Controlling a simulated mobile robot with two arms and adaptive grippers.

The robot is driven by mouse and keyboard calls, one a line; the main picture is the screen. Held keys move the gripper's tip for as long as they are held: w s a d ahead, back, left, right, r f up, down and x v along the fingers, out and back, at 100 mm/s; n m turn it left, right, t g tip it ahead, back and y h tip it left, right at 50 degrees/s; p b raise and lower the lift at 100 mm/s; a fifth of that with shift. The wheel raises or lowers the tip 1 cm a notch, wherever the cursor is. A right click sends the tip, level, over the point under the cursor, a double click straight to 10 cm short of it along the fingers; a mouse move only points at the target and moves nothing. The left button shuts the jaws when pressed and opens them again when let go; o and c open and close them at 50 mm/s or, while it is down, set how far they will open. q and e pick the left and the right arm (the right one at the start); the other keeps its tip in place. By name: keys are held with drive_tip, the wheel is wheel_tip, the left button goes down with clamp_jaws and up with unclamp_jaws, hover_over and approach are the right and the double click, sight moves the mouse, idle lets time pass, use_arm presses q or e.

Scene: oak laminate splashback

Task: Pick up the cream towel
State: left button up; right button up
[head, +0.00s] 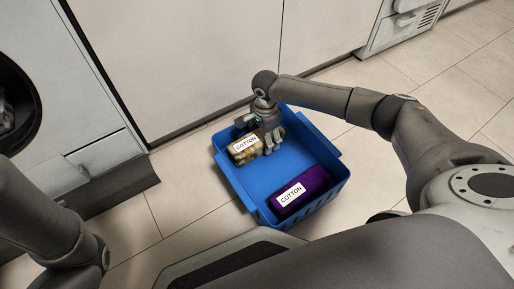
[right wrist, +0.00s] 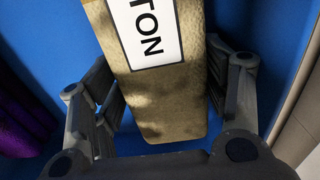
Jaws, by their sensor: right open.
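The cream towel (head: 247,155), a rolled bundle with a white "COTTON" label, lies in the far left part of the blue basket (head: 232,184). It also fills the middle of the right wrist view (right wrist: 170,108). My right gripper (head: 260,143) is open over the towel, with one finger on each side of it in the wrist view. A small gap shows on the left side; whether the right finger touches cannot be told. My left arm shows at the lower left, but its gripper is out of view.
A purple towel (head: 314,183) labelled "COTTON" lies in the near right part of the basket. A washing machine (head: 50,95) stands at the left, and white cabinet fronts (head: 185,50) are behind. Tiled floor (head: 180,195) is clear around the basket.

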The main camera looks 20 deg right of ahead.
drive_tip(key=shift+f, duration=0.55)
drive_tip(key=shift+r, duration=0.1)
drive_tip(key=c, duration=0.9)
